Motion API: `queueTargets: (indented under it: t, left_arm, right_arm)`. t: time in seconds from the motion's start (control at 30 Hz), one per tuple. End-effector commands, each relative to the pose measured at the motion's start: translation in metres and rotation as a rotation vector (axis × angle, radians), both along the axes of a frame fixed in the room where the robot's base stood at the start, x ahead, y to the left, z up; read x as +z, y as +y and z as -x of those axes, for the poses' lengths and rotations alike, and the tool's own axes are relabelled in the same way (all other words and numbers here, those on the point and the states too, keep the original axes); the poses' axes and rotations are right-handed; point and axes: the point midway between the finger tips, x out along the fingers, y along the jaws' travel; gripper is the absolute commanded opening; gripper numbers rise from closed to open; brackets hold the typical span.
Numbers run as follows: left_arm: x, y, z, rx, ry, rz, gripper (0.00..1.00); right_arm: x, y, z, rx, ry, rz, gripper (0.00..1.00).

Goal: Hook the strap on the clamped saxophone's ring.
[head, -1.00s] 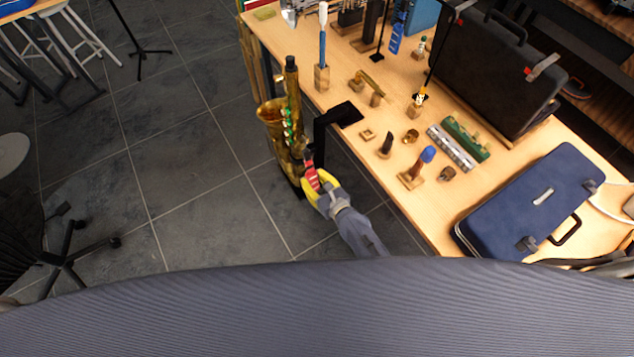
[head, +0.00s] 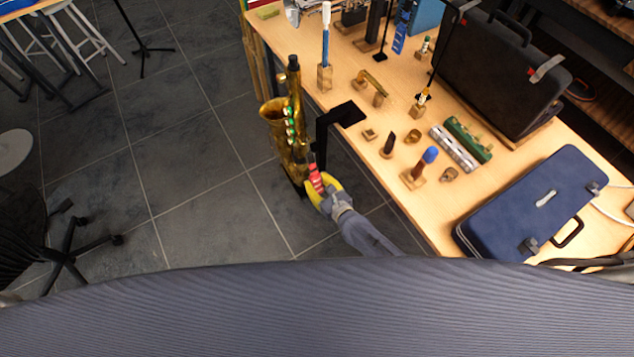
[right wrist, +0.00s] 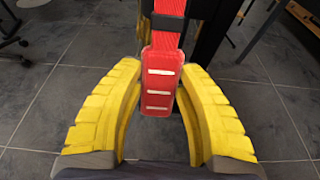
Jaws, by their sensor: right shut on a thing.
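The gold saxophone (head: 290,122) stands upright in a black clamp (head: 325,122) at the table's left edge. My right gripper (head: 318,184) is at the lower right of the saxophone. It is shut on the red strap (head: 315,178). In the right wrist view the strap's red end piece (right wrist: 161,85), with pale bars, lies between the yellow fingers (right wrist: 161,110), and the red webbing runs up from it past a black part. The saxophone's ring and the strap's hook are too small or hidden to make out. My left gripper is not in view.
The wooden table (head: 375,155) carries small instrument parts on blocks, a blue case (head: 530,205) at the right and a black case (head: 495,70) behind. A black office chair (head: 60,235) stands on the floor at the left.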

Motion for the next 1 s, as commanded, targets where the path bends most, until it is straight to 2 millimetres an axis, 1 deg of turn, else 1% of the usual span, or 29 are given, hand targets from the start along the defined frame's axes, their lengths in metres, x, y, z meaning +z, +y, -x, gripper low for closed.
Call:
queueTargets:
  t: [0.03, 0.2, 0.23, 0.57, 1.0]
  left_arm:
    - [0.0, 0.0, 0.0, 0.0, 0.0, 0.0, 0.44]
    - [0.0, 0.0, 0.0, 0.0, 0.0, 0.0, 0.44]
    - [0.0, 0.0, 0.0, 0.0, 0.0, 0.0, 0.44]
    - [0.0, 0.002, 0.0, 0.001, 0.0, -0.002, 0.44]
    - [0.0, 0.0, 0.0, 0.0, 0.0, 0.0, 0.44]
  right_arm:
    - [0.0, 0.0, 0.0, 0.0, 0.0, 0.0, 0.4]
    - [0.0, 0.0, 0.0, 0.0, 0.0, 0.0, 0.6]
    - [0.0, 0.0, 0.0, 0.0, 0.0, 0.0, 0.62]
    - [0.0, 0.0, 0.002, 0.001, 0.001, -0.001, 0.62]
    - [0.009, -0.013, 0.026, -0.001, 0.001, -0.004, 0.62]
